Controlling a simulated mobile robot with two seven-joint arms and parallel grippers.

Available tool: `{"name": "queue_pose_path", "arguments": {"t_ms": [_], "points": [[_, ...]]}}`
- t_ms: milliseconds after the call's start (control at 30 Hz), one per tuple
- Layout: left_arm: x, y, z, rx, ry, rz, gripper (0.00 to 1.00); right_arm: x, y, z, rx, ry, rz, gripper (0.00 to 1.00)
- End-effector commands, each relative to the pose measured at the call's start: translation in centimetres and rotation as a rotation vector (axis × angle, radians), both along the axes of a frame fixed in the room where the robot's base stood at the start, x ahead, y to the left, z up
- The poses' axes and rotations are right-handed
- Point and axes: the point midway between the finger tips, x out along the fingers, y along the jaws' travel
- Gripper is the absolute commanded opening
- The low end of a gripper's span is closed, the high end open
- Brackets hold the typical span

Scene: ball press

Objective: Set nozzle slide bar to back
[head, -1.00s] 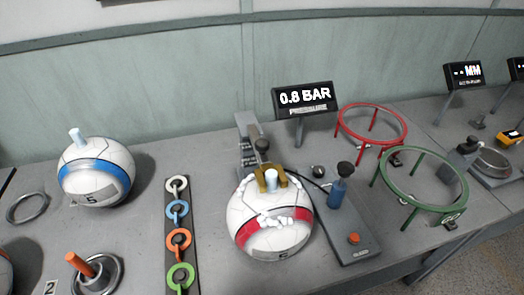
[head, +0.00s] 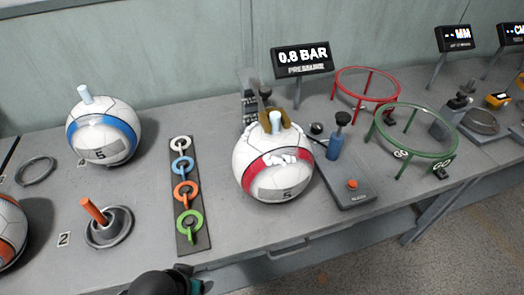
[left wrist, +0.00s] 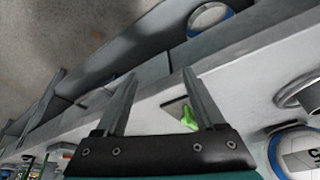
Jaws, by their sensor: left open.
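The nozzle station stands behind the red-and-white ball (head: 274,163) in the head view. Its grey upright slide with a marked scale (head: 249,102) is partly hidden. A dark knob (head: 265,92) sits beside it, and a brass fork (head: 284,116) stands around the ball's pale plug (head: 276,123). The exact slide position is hard to read. My left gripper (left wrist: 160,88) is open and empty in the left wrist view, over the table's front part, well away from the slide. A dark, teal-edged part of my arm shows at the bottom of the head view. My right gripper is not in view.
A strip with coloured rings (head: 187,195) lies left of the ball. A blue-banded ball (head: 103,138) stands further left. A blue pump with a black knob (head: 336,143), a red ring stand (head: 366,75) and a green ring stand (head: 412,129) are right. The display (head: 302,60) reads 0.8 BAR.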

Motion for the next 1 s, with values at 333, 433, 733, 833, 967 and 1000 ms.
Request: {"name": "queue_pose_path", "arguments": {"t_ms": [333,433,733,833,967,1000], "points": [[15.3,-3.3,10.9,-0.125,-0.589,-0.071,0.71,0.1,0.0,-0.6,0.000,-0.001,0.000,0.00],[18.9,-4.8,15.5,-0.199,-0.778,-0.119,0.71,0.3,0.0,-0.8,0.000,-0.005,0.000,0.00],[23.0,-8.2,25.1,-0.390,-1.114,-0.265,0.71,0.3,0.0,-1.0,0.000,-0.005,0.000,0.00],[23.2,-8.6,26.0,-0.413,-1.142,-0.282,0.71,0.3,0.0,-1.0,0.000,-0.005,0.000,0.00],[23.8,-9.0,26.2,-0.418,-1.148,-0.283,0.71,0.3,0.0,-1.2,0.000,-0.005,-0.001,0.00],[24.1,-9.1,26.2,-0.418,-1.148,-0.282,0.71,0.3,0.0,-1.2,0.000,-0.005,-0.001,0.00]]}}
